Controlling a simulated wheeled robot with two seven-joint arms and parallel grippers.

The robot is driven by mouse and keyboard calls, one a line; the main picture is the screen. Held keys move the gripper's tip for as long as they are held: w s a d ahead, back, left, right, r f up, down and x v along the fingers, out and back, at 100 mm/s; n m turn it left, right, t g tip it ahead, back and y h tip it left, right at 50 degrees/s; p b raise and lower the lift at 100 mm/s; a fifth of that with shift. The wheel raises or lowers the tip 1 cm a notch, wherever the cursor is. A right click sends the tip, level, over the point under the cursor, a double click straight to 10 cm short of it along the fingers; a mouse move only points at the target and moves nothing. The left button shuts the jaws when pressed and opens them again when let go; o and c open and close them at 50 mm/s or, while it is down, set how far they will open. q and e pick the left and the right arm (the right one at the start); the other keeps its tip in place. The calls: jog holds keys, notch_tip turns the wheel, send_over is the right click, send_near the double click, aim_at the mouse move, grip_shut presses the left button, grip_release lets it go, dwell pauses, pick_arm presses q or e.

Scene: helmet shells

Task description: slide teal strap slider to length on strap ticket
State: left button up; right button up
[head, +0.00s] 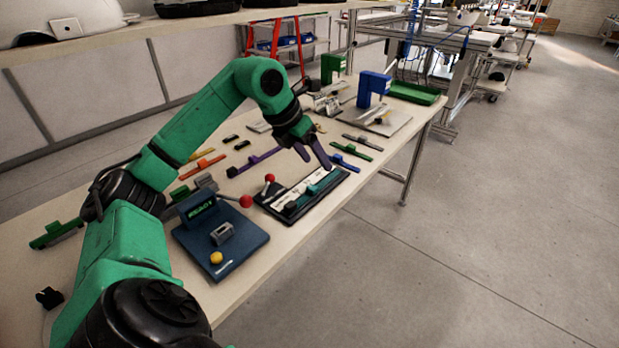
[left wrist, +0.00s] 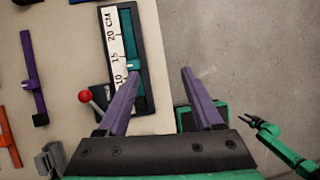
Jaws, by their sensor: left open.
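The teal strap (head: 325,181) lies along a white centimetre ruler (head: 298,189) in a black tray near the table's front edge. In the left wrist view, the teal slider (left wrist: 133,66) crosses the strap, its pale mark near the 15 side of the scale. My left gripper (head: 313,158) has purple fingers and is open and empty, above the tray. In the left wrist view, its fingers (left wrist: 160,84) are spread, the left one partly over the tray and the right one over the floor. A green arm with dark prongs (left wrist: 258,124) shows at right; its jaw state is unclear.
A blue device (head: 228,250) with a small screen, yellow button and red-knobbed lever stands left of the tray. A blue stand (head: 372,88) and green tray (head: 415,93) are farther back. Open floor lies right.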

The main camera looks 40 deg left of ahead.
pick_arm(q)
jog(key=s+a+y, duration=0.2)
jog(key=a, duration=0.2)
send_near(311, 188)
jog(key=shift+n+g, duration=0.3)
jog(key=shift+g, duration=0.1)
jog(key=x, duration=0.8)
jog(key=shift+w, duration=0.45)
grip_shut()
jog(key=shift+r, duration=0.1)
